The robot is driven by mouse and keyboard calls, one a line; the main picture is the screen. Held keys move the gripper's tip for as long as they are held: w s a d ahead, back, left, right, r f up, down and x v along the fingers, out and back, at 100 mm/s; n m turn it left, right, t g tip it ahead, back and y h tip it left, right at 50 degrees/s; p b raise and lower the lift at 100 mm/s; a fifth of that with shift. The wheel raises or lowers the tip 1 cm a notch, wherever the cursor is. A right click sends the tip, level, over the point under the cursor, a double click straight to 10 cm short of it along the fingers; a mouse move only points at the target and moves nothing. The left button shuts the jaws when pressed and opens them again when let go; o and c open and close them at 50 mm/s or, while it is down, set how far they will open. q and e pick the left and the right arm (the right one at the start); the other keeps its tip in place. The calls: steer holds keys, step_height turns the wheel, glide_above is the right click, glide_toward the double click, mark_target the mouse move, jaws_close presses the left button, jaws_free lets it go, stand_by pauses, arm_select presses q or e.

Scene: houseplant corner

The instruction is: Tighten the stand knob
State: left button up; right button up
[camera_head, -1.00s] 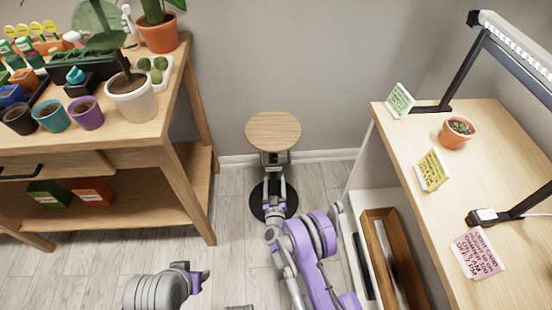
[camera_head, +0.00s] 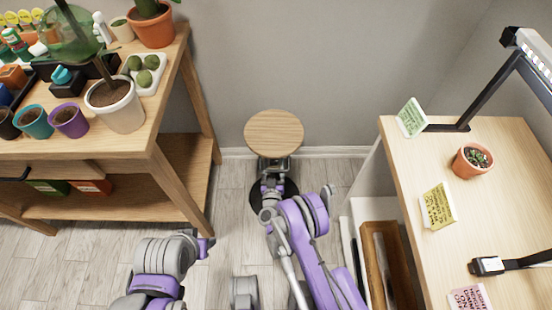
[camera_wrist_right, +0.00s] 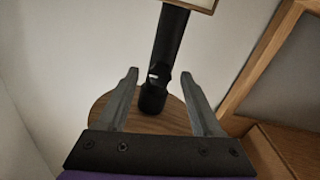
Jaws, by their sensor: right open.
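The stand has a round wooden top (camera_head: 273,132) and a dark round base (camera_head: 288,203), near the wall between the two tables. My right gripper (camera_head: 273,168) is just under the top, at the stand's column. In the right wrist view, my right gripper (camera_wrist_right: 160,76) is open, its two grey fingers on either side of the black column (camera_wrist_right: 171,40). A dark collar (camera_wrist_right: 154,92) with a small pale mark is on the column by the wooden disc (camera_wrist_right: 107,107). I cannot clearly make out the knob or whether the fingers touch anything.
A wooden plant bench (camera_head: 170,185) with several pots stands on the left. A wood-topped table (camera_head: 500,190) with a potted succulent (camera_head: 472,160), cards and a lamp stands on the right. A wooden tray (camera_head: 372,265) is below its edge. Floor space around the stand is narrow.

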stand_by(0.3)
jaws_close()
stand_by(0.4)
